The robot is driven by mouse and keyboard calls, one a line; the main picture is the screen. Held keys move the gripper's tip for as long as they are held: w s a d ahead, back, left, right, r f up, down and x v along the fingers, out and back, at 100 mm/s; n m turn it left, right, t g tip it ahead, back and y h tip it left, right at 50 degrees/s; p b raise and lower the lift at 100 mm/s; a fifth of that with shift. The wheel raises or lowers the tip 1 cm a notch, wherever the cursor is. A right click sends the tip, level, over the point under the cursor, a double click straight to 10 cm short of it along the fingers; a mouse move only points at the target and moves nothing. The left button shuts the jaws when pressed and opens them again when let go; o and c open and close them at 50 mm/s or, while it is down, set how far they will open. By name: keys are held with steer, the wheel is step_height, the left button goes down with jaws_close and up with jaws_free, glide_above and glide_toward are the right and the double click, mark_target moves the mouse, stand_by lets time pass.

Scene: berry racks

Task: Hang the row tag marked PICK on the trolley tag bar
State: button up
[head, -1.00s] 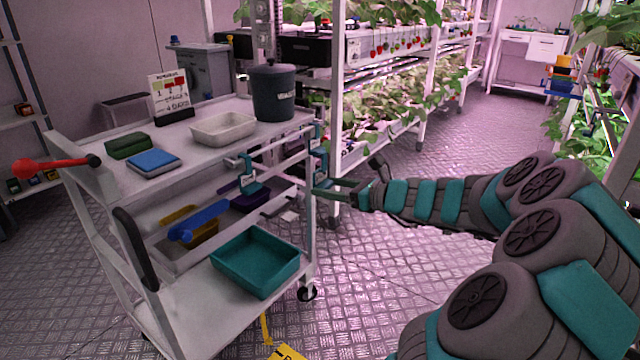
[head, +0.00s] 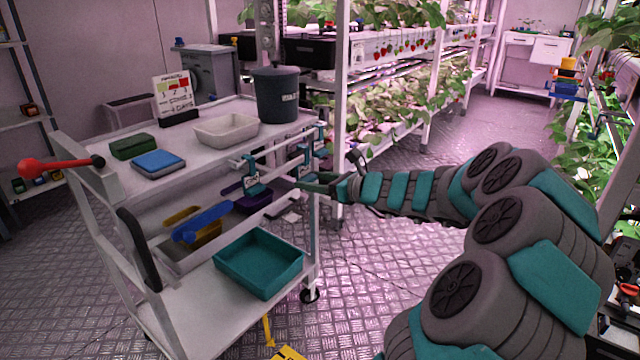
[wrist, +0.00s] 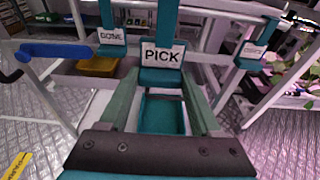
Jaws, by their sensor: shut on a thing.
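The PICK row tag (wrist: 162,55) is teal with a white label. It stands upright between the fingertips of my gripper (wrist: 161,82), which is shut on it. In the head view the tag (head: 307,158) is at the trolley's right end, at the tip of my gripper (head: 303,184). The white tag bar (head: 282,150) runs along this side of the trolley (head: 150,262). I cannot tell whether the tag's hook is over the bar. A tag marked DONE (wrist: 112,37) hangs to the left, and another tag (wrist: 252,50) with an unclear label is to the right.
The trolley top holds a dark bin (head: 276,95), a pale tray (head: 226,129) and a sign (head: 172,95). A teal tray (head: 258,263) sits on the lower shelf. A yellow tag (head: 288,353) shows at the bottom edge.

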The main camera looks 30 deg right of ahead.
steer(key=b+x, duration=0.2)
steer(key=x, duration=0.7)
steer(key=shift+w+b, duration=0.3)
steer(key=shift+w, duration=0.1)
stand_by(0.4)
steer(key=shift+a+r, duration=0.1)
steer(key=shift+r, duration=0.05)
steer(key=o, duration=1.3)
steer(key=shift+o, duration=0.2)
steer(key=shift+s, duration=0.1)
